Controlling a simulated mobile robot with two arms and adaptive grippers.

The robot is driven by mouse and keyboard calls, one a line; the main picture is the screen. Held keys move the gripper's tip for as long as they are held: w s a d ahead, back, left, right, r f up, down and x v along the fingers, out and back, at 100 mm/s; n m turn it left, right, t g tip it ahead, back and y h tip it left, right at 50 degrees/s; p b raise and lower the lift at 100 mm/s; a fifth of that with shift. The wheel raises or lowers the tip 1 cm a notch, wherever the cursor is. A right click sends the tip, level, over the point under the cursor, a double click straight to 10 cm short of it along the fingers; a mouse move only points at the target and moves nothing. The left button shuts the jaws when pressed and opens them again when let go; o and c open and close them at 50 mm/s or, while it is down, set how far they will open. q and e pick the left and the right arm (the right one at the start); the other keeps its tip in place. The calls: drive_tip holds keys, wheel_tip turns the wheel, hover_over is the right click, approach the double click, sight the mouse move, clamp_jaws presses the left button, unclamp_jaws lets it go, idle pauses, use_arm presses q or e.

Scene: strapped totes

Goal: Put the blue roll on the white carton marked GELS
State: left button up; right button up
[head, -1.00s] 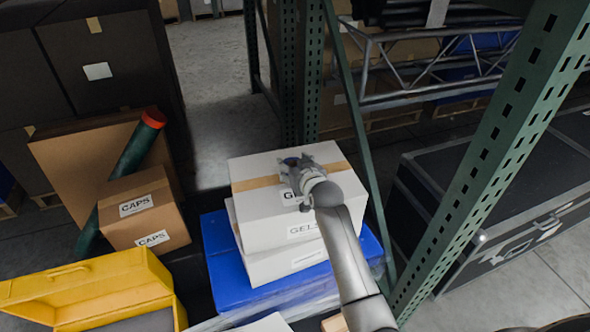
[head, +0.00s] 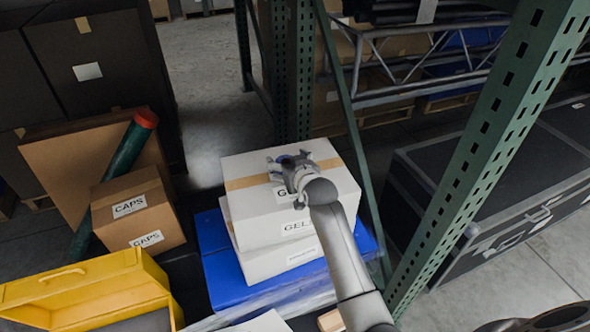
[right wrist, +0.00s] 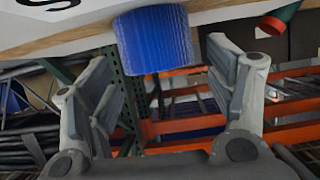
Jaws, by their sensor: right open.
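The white carton marked GELS (head: 330,217) is the top one of the white cartons stacked on a blue tote (head: 222,273). It has a tan tape strip across its top. The blue roll (head: 287,159) shows only in part in the head view, at the carton's top, behind my right gripper (head: 281,175). In the right wrist view the blue roll (right wrist: 155,40) stands out against the carton's face (right wrist: 75,22), between my right gripper's spread fingers (right wrist: 160,62). A gap shows on each side of it. I cannot tell whether its hidden end touches the carton. My left gripper is out of view.
A yellow open case (head: 85,288) is at lower left. A green rack upright (head: 490,140) rises close on the right, near a black case (head: 510,190).

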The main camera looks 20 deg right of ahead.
drive_tip(key=v, duration=1.1)
drive_tip(key=shift+s+r, duration=0.15)
drive_tip(key=shift+s, duration=0.15)
drive_tip(key=s+f+n+g, duration=0.1)
drive_tip(key=s+f+g, duration=0.3)
drive_tip(key=s, duration=0.7)
drive_tip(key=s+f+g, duration=0.3)
drive_tip(key=s+f, duration=0.2)
drive_tip(key=s, duration=0.5)
drive_tip(key=s+f+n+g, duration=0.1)
drive_tip(key=s+f+g, duration=0.3)
drive_tip(key=s, duration=0.7)
wheel_tip(320, 180, down, 28)
drive_tip(key=s, duration=0.2)
drive_tip(key=s+d+f+g, duration=0.1)
drive_tip(key=s+d+f, duration=0.1)
drive_tip(key=s+f, duration=1.2)
drive_tip(key=shift+s+f+g, duration=0.3)
drive_tip(key=shift+s+f, duration=0.05)
drive_tip(key=shift+s, duration=0.75)
drive_tip(key=shift+d, duration=0.1)
